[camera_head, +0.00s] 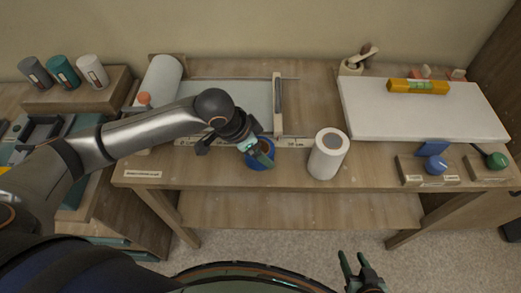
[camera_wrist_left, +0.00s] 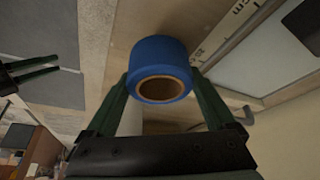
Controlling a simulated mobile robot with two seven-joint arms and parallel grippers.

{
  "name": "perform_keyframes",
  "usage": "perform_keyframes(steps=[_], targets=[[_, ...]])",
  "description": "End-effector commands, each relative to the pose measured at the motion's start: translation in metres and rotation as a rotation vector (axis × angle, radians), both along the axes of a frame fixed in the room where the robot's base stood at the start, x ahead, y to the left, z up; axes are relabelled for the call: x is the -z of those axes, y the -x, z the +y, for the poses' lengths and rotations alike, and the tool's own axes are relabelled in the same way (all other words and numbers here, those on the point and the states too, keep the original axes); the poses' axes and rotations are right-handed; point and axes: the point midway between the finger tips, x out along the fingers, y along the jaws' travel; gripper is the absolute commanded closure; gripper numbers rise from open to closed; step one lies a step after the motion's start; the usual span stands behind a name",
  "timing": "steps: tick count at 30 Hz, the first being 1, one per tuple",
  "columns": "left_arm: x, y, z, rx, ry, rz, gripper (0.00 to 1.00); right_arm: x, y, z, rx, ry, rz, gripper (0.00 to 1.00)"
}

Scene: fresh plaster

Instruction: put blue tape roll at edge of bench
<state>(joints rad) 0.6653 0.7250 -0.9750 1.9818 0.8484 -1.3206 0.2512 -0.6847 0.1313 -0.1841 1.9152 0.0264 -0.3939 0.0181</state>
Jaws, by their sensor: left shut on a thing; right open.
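The blue tape roll (camera_head: 259,157) is at the bench's front part, left of centre, below my left gripper (camera_head: 262,150). In the left wrist view the blue tape roll (camera_wrist_left: 159,68) sits between the two green fingers of my left gripper (camera_wrist_left: 163,88), which is shut on it. The head view does not show clearly whether the roll touches the bench top. The wooden bench (camera_head: 228,179) has its front edge just in front of the roll. My right gripper (camera_head: 358,270) is open and empty, low in front of the bench, over the floor.
A white roll (camera_head: 328,154) stands upright right of the blue tape. A ruler strip (camera_head: 295,142) runs behind it. A white board (camera_head: 420,112) with a yellow level (camera_head: 418,87) lies at the right. Blue (camera_head: 436,165) and green (camera_head: 497,161) knobs stand near the front right. The front edge between is mostly clear.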

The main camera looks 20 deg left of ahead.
Motion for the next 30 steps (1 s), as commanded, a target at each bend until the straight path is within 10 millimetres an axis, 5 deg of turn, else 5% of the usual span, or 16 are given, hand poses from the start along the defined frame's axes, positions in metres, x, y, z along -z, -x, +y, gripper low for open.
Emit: perform_keyframes(steps=[7, 21, 22, 24, 30], targets=[[0.028, 0.006, -0.004, 0.006, 0.000, -0.002, 0.68, 0.041, -0.001, 0.000, -0.001, 0.001, -0.001, 0.50], [0.029, 0.008, -0.005, 0.005, -0.001, 0.001, 0.68, 0.039, -0.002, 0.000, -0.001, 0.000, -0.003, 0.50], [0.029, 0.008, -0.005, 0.005, -0.002, 0.000, 0.08, 0.039, -0.002, 0.000, 0.000, 0.001, -0.003, 0.50], [0.029, 0.008, -0.005, 0.005, -0.002, 0.000, 0.00, 0.039, -0.002, 0.000, 0.000, 0.001, -0.003, 0.50], [0.029, 0.008, -0.005, 0.005, 0.000, 0.000, 0.00, 0.039, -0.002, 0.000, 0.000, 0.000, -0.004, 0.50]])
